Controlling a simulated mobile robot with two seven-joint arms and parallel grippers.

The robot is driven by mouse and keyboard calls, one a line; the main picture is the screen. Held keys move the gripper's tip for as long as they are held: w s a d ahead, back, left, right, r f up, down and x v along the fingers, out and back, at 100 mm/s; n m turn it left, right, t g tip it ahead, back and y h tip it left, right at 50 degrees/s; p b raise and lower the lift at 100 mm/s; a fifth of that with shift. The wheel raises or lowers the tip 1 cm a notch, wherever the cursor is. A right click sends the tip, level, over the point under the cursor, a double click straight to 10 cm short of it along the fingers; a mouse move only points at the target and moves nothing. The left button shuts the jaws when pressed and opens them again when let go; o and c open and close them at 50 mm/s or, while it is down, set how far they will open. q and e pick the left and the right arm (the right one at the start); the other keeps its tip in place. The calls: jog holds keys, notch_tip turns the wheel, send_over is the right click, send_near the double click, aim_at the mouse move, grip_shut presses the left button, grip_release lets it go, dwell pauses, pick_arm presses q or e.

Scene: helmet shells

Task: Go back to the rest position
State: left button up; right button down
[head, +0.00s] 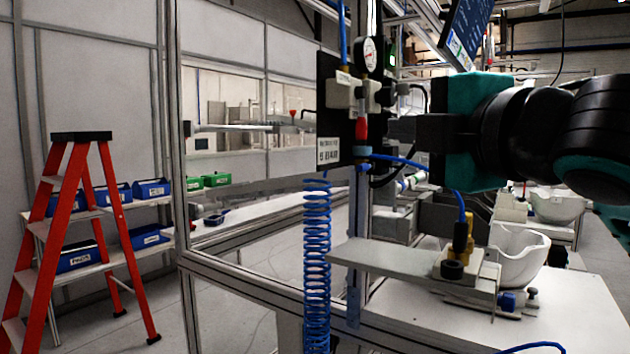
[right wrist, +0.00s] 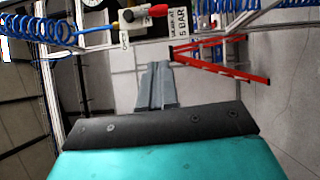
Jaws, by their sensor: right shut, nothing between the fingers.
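My right gripper (head: 396,131) comes in from the right of the head view, raised at about the height of the gauge panel and pointing left. Its grey fingers are together and hold nothing; they also show shut in the right wrist view (right wrist: 157,68). In the head view its fingertips overlap the area by the red and black valve fittings (head: 361,128); I cannot tell whether they touch. The black and teal wrist hides part of the background. My left gripper is not in view.
A white shell (head: 519,246) sits at a metal fixture (head: 400,262) on a white table (head: 570,305). A coiled blue hose (head: 317,265) hangs below the panel with a pressure gauge (head: 369,54). A red stepladder (head: 62,220) and blue bins (head: 152,189) stand left.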

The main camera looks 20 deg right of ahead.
jog(key=shift+w, duration=0.1)
jog(key=w+a+f+m+g+y, duration=0.2)
jog(key=w+a+f+m, duration=0.3)
jog(key=f, duration=0.7)
jog(key=w+a+f+m+g+y, duration=0.1)
jog(key=w+a+f+g+y, duration=0.1)
jog(key=w+f, duration=0.75)
jog(key=s+f+m, duration=0.2)
jog(key=s+f, duration=0.1)
jog(key=f, duration=0.7)
jog(key=s+f+m, duration=0.3)
jog(key=f, duration=0.7)
jog(key=s+f+m+g+h, duration=0.3)
jog(key=s+f+m, duration=0.2)
jog(key=s+f, duration=1.3)
notch_tip(320, 180, down, 4)
jog(key=shift+r+g, duration=0.2)
jog(key=shift+g, duration=0.1)
jog(key=shift+d, duration=0.1)
jog(key=shift+f, duration=0.1)
